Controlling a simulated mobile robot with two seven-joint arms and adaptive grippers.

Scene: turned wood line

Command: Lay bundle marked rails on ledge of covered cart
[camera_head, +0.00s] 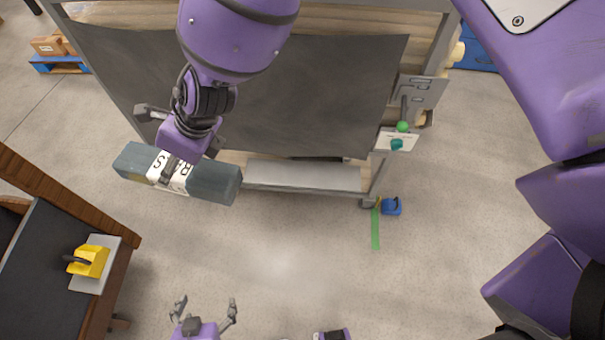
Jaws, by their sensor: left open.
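The bundle (220,183) is a long grey-blue block with a white label (179,184). The label's letters are upside down and partly hidden. My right gripper (178,155) comes down from the top and is shut on the bundle's middle, holding it in front of the covered cart. The cart (375,190) has a grey frame and a dark cover (320,85) over its side. A pale ledge (300,176) runs below the cover, to the right of the bundle and apart from it. My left gripper (205,307) is open and empty at the bottom edge.
A dark table (40,255) with a wooden rim and a yellow object (92,261) stands at left. A panel with green knobs (398,142) juts from the cart's right end. A blue object (391,206) lies by green tape (375,230). The middle floor is clear.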

